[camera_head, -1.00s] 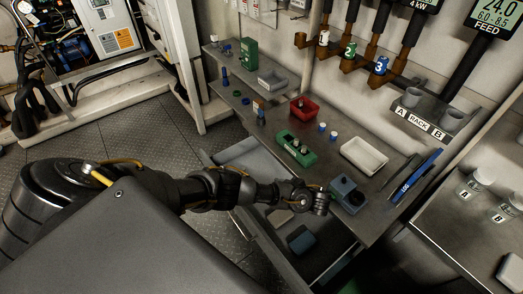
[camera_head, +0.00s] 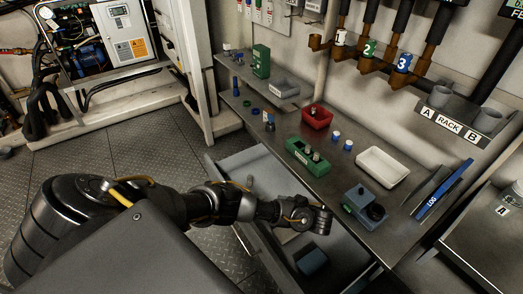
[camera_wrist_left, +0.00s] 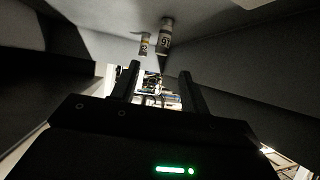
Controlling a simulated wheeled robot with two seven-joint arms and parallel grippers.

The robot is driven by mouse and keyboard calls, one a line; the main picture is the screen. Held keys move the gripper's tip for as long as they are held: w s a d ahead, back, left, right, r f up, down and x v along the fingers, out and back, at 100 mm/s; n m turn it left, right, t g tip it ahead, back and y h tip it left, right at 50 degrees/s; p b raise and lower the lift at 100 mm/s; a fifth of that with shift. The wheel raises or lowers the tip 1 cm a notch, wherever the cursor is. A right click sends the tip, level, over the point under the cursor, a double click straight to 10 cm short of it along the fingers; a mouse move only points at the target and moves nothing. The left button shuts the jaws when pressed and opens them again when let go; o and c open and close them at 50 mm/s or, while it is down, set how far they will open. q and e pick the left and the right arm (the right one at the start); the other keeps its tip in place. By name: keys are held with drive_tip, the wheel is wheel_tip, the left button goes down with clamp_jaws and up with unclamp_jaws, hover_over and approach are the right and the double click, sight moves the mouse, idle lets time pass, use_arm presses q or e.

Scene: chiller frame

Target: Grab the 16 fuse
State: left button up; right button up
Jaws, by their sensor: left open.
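In the left wrist view, a pale cylindrical fuse (camera_wrist_left: 166,36) shows a number that reads upside down as 16. A smaller-looking fuse (camera_wrist_left: 144,45) with a yellowish band is to its left; its number is too small to read. Both are in a grey drawer-like space. My left gripper (camera_wrist_left: 162,78) is open, with dark fingers apart and nothing between them; the fuses appear beyond the fingertips. In the head view, my left gripper (camera_head: 322,220) is over the open drawer (camera_head: 262,232) below the bench, and the fuses cannot be made out. My right gripper is not in view.
The bench (camera_head: 335,172) above the drawer holds a green block (camera_head: 309,154), a red bin (camera_head: 317,117), a white tray (camera_head: 382,166) and a blue-grey box (camera_head: 365,207) close to my left gripper. A blue box (camera_head: 312,262) lies in the drawer.

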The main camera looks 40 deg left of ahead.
use_arm(q)
drive_tip(key=x, duration=0.1)
drive_tip(key=b+x, duration=0.1)
drive_tip(key=shift+a+f, duration=0.15)
drive_tip(key=shift+f, duration=0.2)
drive_tip(key=shift+w+a+r, duration=0.1)
drive_tip(key=shift+a, duration=0.1)
drive_tip(key=b+x, duration=0.4)
drive_tip(key=shift+a+f, duration=0.2)
drive_tip(key=shift+f, duration=0.1)
drive_tip(key=shift+a+f, duration=0.1)
drive_tip(key=shift+a, duration=0.15)
clamp_jaws()
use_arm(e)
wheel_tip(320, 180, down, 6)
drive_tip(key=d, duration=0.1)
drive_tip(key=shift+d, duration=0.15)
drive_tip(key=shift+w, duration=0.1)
